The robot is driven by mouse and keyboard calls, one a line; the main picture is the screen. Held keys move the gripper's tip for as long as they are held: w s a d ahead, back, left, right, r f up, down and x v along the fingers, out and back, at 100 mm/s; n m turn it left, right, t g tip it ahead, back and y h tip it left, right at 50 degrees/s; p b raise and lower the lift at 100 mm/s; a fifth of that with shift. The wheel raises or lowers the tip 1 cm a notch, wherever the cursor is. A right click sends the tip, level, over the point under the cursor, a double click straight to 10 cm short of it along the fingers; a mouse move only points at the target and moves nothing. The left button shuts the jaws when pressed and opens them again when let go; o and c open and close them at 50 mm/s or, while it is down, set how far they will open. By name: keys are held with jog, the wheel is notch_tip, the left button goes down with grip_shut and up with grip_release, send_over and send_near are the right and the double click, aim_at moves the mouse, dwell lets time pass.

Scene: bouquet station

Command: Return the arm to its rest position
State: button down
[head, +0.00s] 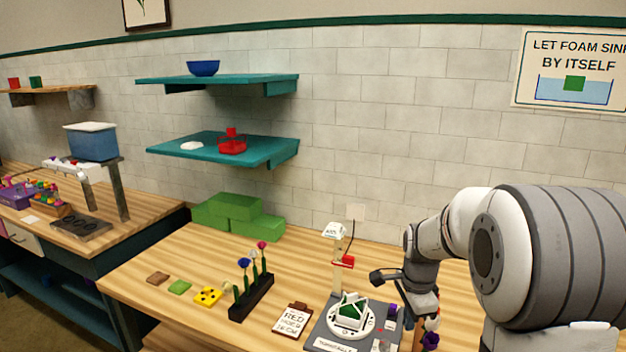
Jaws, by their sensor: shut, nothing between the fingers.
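My arm reaches in from the right side of the head view. My gripper (424,306) points down over the right part of the wooden table (130,278), just right of a grey station (323,328) with a round white plate. The gripper is small and partly hidden in this view. It is shut and holds nothing.
A black rack (252,302) with several flowers stands left of a clipboard (293,320). Green blocks (238,213) are stacked at the back. A white-topped stand (336,258) rises behind the station. Teal shelves (220,79) hang on the wall. The table's back middle is fairly clear.

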jog(key=s+a+r+n+t+b, duration=0.1)
jog(key=s+a+r+n, duration=0.1)
jog(key=s+n, duration=0.6)
jog(key=s+a+r+n+t+b, duration=0.1)
jog(key=s+a+n, duration=0.3)
jog(key=s+n, duration=0.4)
jog(key=s+r+b, duration=0.1)
jog(key=s, duration=0.5)
jog(key=shift+s+r+n, duration=0.15)
jog(key=shift+s+n, duration=0.15)
jog(key=shift+w+a, duration=0.1)
jog(key=c, duration=2.2)
grip_release()
